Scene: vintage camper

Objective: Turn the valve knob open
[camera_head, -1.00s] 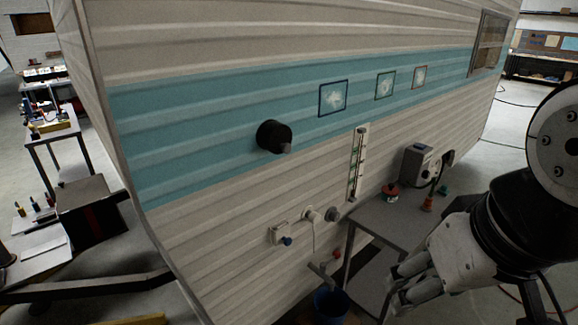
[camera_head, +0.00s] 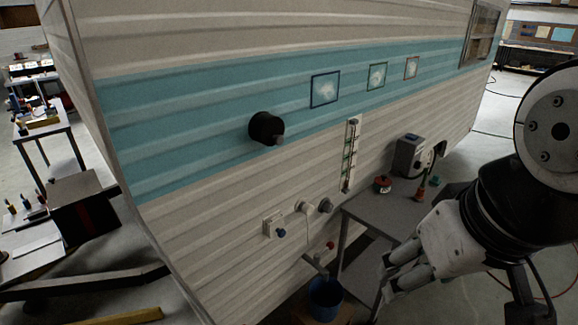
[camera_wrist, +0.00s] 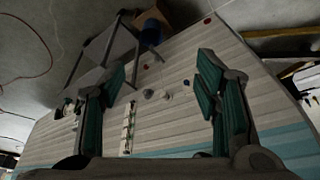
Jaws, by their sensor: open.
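A small red round knob (camera_head: 330,245) sits low on the camper's side, by a short pipe (camera_head: 316,266) above a blue bucket (camera_head: 325,298). A dark cylindrical fitting (camera_head: 267,128) sticks out of the blue stripe. I cannot tell for certain which one is the valve knob. My gripper (camera_head: 392,274) is open and empty, at the right of the head view by the grey table, apart from both. In the wrist view my gripper (camera_wrist: 162,75) has its green-padded fingers wide apart, with the camper wall beyond and a small red spot (camera_wrist: 146,66) between them.
A grey table (camera_head: 385,212) stands against the wall, bearing a red-topped can (camera_head: 383,185) and a grey box (camera_head: 409,155).

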